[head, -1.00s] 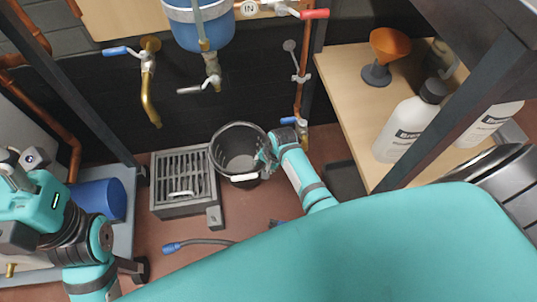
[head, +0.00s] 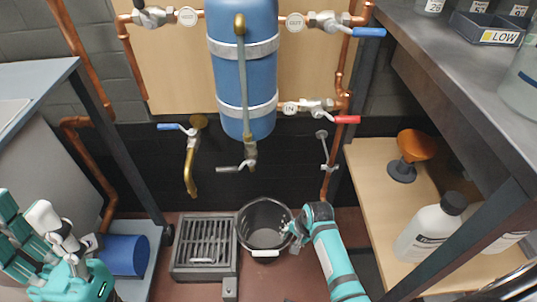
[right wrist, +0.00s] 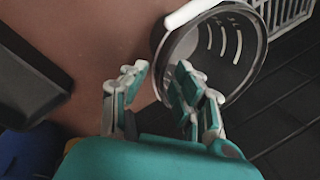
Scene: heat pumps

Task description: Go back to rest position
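My right gripper (head: 297,230) is beside the right rim of a dark bucket (head: 243,232) with a white handle grip. In the right wrist view, my right gripper (right wrist: 158,88) has its two fingers apart with a gap between them. The bucket (right wrist: 250,62) lies just past the fingertips there, and one finger overlaps its rim in the picture. I cannot tell if they touch. My left gripper (head: 28,222) is at the lower left edge, raised, with its fingers spread and nothing seen between them.
A floor drain grate (head: 205,243) stands left of the bucket. A blue cylinder (head: 123,255) lies on a low shelf at left. A blue tank (head: 230,75) with pipes and valves is on the wall. A wooden shelf (head: 385,180) at right holds an orange funnel (head: 415,146) and white bottles (head: 428,226).

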